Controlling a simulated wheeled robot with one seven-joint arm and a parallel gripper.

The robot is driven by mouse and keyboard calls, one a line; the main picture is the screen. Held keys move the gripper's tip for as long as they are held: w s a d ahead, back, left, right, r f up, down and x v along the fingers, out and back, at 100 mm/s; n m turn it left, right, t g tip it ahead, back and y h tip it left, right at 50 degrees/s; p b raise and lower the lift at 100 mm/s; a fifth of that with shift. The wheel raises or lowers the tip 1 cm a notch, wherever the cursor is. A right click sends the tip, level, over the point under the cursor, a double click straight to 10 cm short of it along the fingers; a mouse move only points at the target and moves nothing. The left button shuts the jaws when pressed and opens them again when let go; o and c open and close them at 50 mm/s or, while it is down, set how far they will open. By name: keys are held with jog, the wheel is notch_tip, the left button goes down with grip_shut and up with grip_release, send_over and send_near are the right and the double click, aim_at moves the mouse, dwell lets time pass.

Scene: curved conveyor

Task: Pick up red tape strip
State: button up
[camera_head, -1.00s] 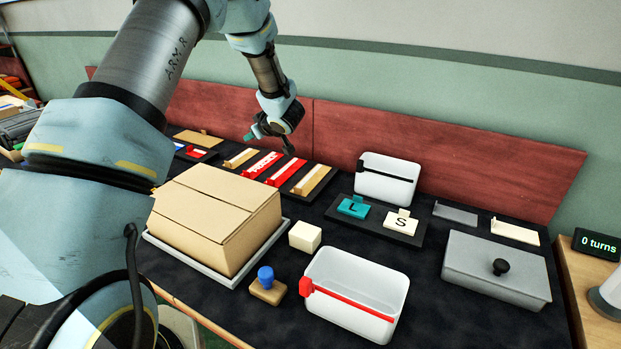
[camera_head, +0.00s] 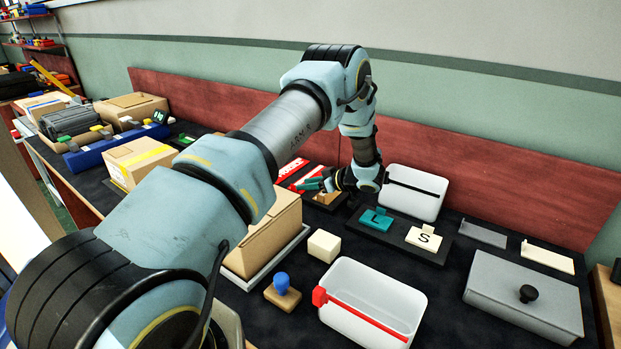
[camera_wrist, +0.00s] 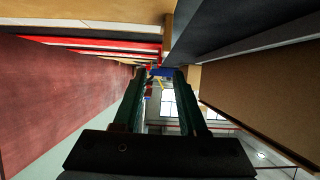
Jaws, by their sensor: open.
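Red strips lie in a dark rack at the back of the table. One with white lettering (camera_head: 291,167) is left of my gripper, and another red strip (camera_head: 308,174) is partly behind the fingers. In the wrist view a red strip (camera_wrist: 95,43) runs across the upper left, beyond and beside the fingers. My gripper (camera_head: 308,184) is low over the rack's right end, its teal fingers pointing left. In the wrist view its fingers (camera_wrist: 160,80) are apart with nothing between them. Whether the fingers touch the rack cannot be told.
A tan piece (camera_head: 325,198) sits under the fingers. A white bin with a black band (camera_head: 415,191) stands right of the wrist. A cardboard box (camera_head: 272,235) stands in front, partly behind my arm. Teal L (camera_head: 375,220) and cream S (camera_head: 424,238) pieces are to the right.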

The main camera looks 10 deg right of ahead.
aim_at(298, 192)
jog(key=shift+p+x, duration=0.9)
jog(key=shift+x, duration=1.4)
grip_shut()
